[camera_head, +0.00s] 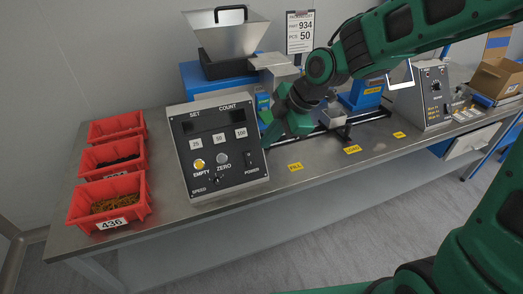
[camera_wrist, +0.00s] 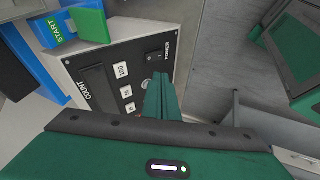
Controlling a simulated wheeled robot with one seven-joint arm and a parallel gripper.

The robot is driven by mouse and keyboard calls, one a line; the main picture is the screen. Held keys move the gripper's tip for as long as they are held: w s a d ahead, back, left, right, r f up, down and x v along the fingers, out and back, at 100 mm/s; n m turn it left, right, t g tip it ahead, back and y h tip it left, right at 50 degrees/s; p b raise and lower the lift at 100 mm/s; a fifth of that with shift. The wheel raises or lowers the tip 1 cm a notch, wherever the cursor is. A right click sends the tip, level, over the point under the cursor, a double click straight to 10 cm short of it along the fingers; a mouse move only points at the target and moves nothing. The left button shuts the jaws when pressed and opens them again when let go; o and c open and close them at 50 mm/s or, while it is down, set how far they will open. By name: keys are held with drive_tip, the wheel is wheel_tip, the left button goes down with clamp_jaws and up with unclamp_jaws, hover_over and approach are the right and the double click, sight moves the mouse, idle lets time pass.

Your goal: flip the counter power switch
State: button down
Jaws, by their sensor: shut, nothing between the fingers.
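The counter control box (camera_head: 205,180) stands on the bench, with buttons 25, 50 and 100, EMPTY and ZERO buttons, a SPEED knob and dark SET and COUNT displays. Its black power switch (camera_head: 249,159) sits at the lower right of the panel, above the POWER label. In the wrist view the rocker switch (camera_wrist: 156,57) shows just beyond the fingers. My gripper (camera_head: 266,140) is at the panel's right edge, near the switch. In the wrist view the green fingers (camera_wrist: 160,90) are closed together and empty. I cannot tell whether they touch the panel.
Red bins (camera_head: 138,211) stand on the left of the bench. A hopper (camera_head: 228,42) is behind the box. A second control box (camera_head: 425,97) and a cardboard box (camera_head: 496,76) are at the right. The bench front (camera_head: 240,205) is clear.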

drive_tip(key=shift+d+r, duration=0.25)
drive_tip(key=shift+r, duration=0.35)
drive_tip(key=shift+d+r, duration=0.2)
drive_tip(key=shift+r, duration=0.45)
drive_tip(key=shift+d+r, duration=0.25)
drive_tip(key=shift+r, duration=0.35)
drive_tip(key=s+d+m+h, duration=0.25)
drive_tip(key=d+m, duration=0.35)
drive_tip(key=d, duration=0.4)
drive_tip(key=s+d+m+h, duration=0.1)
drive_tip(key=s+d+m, duration=0.35)
drive_tip(key=d, duration=0.55)
drive_tip(key=s+d+m+g, duration=0.1)
drive_tip(key=s+d+m, duration=0.5)
drive_tip(key=s+m, duration=0.2)
drive_tip(key=s+d+f+m+g+h, duration=0.1)
drive_tip(key=s+d+m+g, duration=0.1)
drive_tip(key=s+d+m, duration=0.4)
drive_tip(key=s+m, duration=0.2)
drive_tip(key=s, duration=0.2)
drive_tip(key=shift+s+d+f, duration=0.25)
drive_tip(key=shift+s+d, duration=0.1)
drive_tip(key=shift+m, duration=0.25)
